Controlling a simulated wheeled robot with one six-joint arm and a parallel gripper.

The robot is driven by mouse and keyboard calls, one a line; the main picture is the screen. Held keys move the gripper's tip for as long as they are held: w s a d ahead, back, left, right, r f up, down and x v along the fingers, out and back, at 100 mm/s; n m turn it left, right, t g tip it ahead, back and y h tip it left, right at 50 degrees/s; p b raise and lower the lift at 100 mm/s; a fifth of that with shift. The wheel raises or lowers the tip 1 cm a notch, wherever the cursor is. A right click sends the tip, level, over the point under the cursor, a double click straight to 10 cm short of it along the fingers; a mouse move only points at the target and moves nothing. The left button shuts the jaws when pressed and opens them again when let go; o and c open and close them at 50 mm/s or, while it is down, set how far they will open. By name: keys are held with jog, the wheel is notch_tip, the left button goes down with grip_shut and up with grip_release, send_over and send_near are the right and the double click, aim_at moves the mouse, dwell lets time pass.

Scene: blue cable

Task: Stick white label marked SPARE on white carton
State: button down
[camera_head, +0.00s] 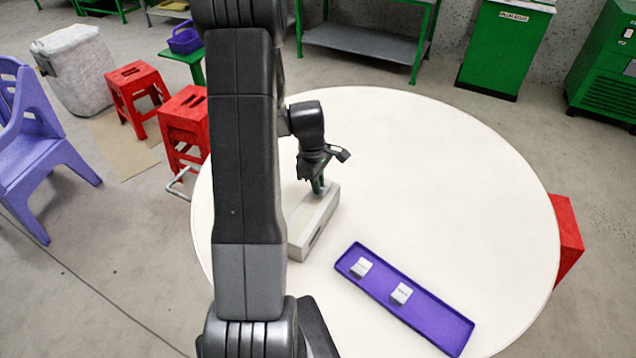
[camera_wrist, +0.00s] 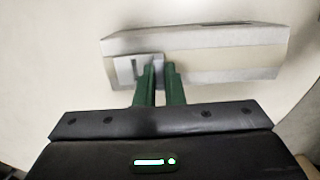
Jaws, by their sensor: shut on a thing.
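The white carton (camera_head: 303,236) lies on the round white table, partly behind my arm in the head view. It also fills the upper part of the wrist view (camera_wrist: 225,62), long side across the picture. My gripper (camera_head: 319,188) is over the carton's far end. Its green fingers (camera_wrist: 160,72) are close together on a small pale label (camera_wrist: 127,70) with a dark mark at the carton's left end. I cannot read the mark, nor tell whether the label touches the carton. Two other white labels, (camera_head: 361,267) and (camera_head: 401,293), lie in the purple tray; their print is too small to read.
The purple tray (camera_head: 436,320) sits right of the carton, towards the front of the table (camera_head: 450,170). The table's right and far parts are clear. Red stools (camera_head: 185,122) and a purple chair (camera_head: 35,150) stand on the floor to the left.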

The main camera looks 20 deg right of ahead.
jog(key=shift+f+b, duration=0.75)
jog(key=shift+f, duration=0.1)
dwell(1.7)
jog(key=c, duration=1.3)
grip_release()
jog(key=shift+r+p, duration=2.5)
jog(key=shift+r, duration=1.05)
jog(key=shift+f, duration=0.2)
jog(key=shift+f+b, duration=2.5)
jog(key=shift+f, duration=0.85)
